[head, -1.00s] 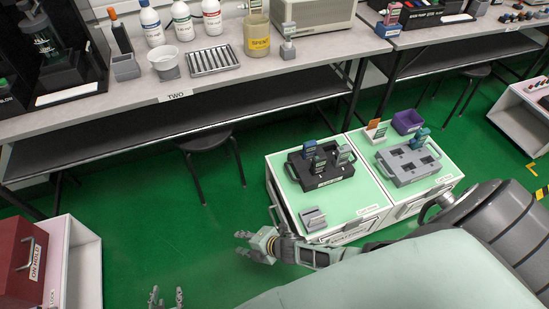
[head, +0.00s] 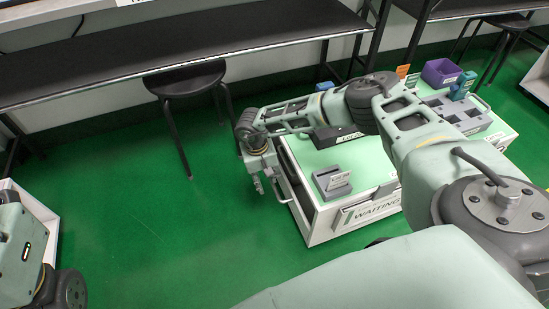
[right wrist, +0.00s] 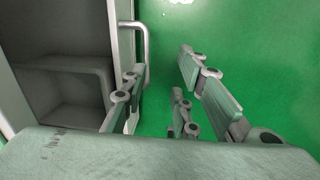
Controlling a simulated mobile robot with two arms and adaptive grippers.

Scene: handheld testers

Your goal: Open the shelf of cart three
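A white cart (head: 325,219) with a green top and a "WAITING" label stands right of centre in the head view; no cart number is readable. A pale handle (head: 292,190) sticks out at its left side. My right gripper (head: 266,184) points down beside that side. In the right wrist view, the gripper (right wrist: 158,78) has its fingers apart with green floor between them. The handle (right wrist: 145,42) is just beyond the left finger; I cannot tell whether they touch. A dark grey compartment (right wrist: 65,85) shows left of it. My left arm is at lower left; its gripper is out of view.
On the cart stand a small grey holder (head: 332,182) and a grey tray (head: 470,118); a purple bin (head: 440,72) is behind. A black stool (head: 185,78) stands left under the bench (head: 160,45). Green floor is free left of the cart.

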